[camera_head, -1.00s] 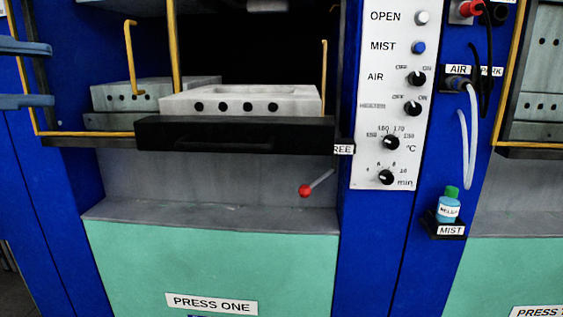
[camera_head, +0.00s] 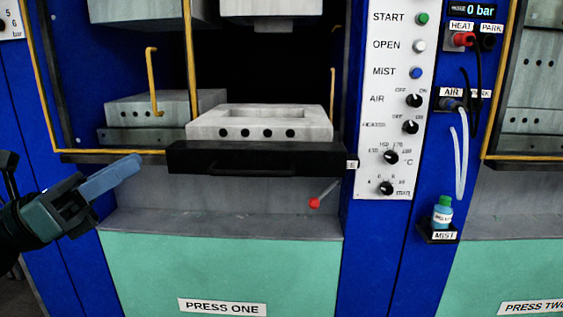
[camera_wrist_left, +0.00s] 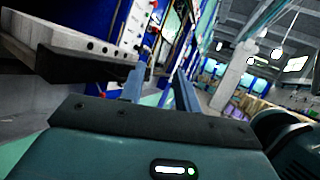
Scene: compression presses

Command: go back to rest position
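My left gripper (camera_head: 128,169) comes in from the left edge in front of press one, its blue fingers pointing right and slightly up. In the left wrist view, the gripper (camera_wrist_left: 158,78) shows two blue fingers spread apart with nothing between them. It is left of and a little below the grey mould block (camera_head: 260,123), which sits on the black drawer tray (camera_head: 258,158) of the press. The mould block (camera_wrist_left: 75,40) also shows at upper left in the wrist view. My right gripper is not in view.
Yellow guard rods (camera_head: 193,70) frame the press opening. A red-knobbed lever (camera_head: 314,203) sticks out below the tray. The control panel (camera_head: 392,110) and a small bottle on the mist shelf (camera_head: 442,212) are at right. The green lower front (camera_head: 220,270) is clear.

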